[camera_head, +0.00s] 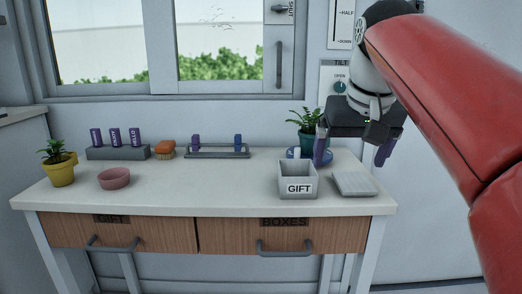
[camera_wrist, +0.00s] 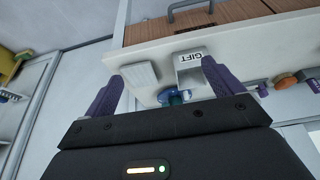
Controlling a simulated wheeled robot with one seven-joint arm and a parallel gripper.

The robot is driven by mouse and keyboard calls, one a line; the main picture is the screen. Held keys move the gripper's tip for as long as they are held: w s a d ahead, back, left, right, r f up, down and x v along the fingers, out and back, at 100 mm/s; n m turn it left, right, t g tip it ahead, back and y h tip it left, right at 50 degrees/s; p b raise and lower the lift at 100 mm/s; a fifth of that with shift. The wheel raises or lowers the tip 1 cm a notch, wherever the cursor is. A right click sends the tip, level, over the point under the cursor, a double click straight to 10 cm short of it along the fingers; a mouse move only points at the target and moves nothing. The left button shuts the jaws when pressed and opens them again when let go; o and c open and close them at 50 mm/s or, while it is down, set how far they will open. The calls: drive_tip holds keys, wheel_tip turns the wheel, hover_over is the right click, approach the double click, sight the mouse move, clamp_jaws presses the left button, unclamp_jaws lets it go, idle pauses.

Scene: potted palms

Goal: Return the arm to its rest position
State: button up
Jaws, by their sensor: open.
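My gripper (camera_head: 353,152) hangs in the air above the right end of the white table (camera_head: 230,192), at the end of my red arm. Its two purple fingers are wide apart with nothing between them. In the wrist view, my gripper (camera_wrist: 163,85) also shows open and empty, with the tabletop beyond it.
An open GIFT box (camera_head: 298,186) and a flat grey ribbed piece (camera_head: 355,184) are at the front right. The table's middle is clear.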

drive_tip(key=s+f, duration=0.8)
drive_tip(key=f, duration=0.5)
drive_tip(key=s+f+t, duration=0.1)
drive_tip(key=s+f, duration=0.7)
drive_tip(key=f, duration=0.5)
drive_tip(key=shift+s, duration=0.1)
